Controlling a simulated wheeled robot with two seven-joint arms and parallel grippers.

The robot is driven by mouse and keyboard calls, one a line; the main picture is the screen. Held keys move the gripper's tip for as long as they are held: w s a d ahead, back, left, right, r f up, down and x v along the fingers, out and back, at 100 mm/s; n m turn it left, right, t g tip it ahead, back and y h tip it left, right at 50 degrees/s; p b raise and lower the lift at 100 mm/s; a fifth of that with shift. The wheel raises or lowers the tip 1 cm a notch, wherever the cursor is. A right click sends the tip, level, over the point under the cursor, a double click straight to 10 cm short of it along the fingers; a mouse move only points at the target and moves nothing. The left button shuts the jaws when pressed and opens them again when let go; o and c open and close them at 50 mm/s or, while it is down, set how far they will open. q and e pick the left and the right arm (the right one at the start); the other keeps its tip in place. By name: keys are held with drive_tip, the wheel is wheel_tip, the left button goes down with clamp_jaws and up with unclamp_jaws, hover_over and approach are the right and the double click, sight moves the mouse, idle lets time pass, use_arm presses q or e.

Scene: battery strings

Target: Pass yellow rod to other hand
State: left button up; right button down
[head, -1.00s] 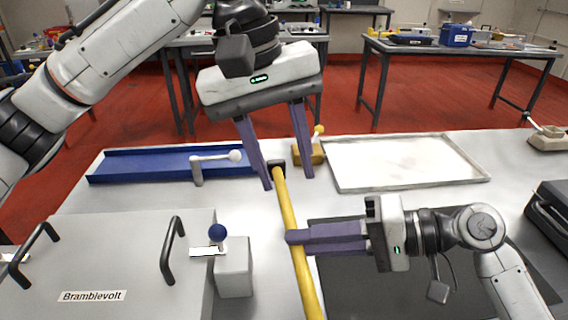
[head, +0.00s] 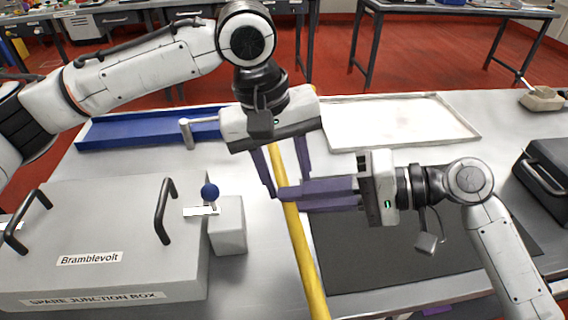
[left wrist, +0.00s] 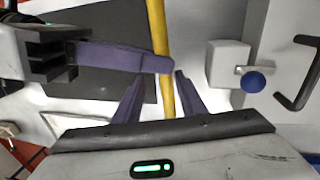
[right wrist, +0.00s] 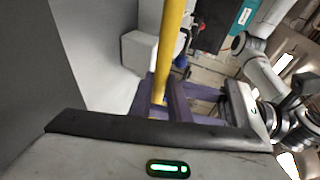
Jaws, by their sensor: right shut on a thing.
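The yellow rod (head: 301,245) is held up by my right gripper (head: 283,193), whose purple fingers are shut on it in the head view. The rod also crosses the left wrist view (left wrist: 163,60) and the right wrist view (right wrist: 168,50). My left gripper (head: 287,186) points down over the rod's far part, just beyond the right fingers. Its fingers are apart, one on each side of the rod. In the left wrist view the left fingertips (left wrist: 160,78) flank the rod with gaps visible. The rod's far end is hidden behind the left gripper in the head view.
A grey spare junction box (head: 110,215) with black handles and a small block with a blue-knobbed lever (head: 210,192) stand at left. A blue tray (head: 140,140) and a pale tray (head: 400,105) lie behind. A dark mat (head: 400,270) lies under the right arm.

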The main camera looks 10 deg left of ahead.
use_arm(q)
drive_tip(key=shift+c, duration=0.5)
use_arm(e)
drive_tip(key=shift+r, duration=0.1)
use_arm(q)
drive_tip(key=shift+d, duration=0.1)
clamp_jaws()
drive_tip(key=shift+r, duration=0.1)
use_arm(e)
drive_tip(key=c, duration=1.6)
unclamp_jaws()
drive_tip(key=shift+s, duration=0.1)
drive_tip(key=shift+d, duration=0.1)
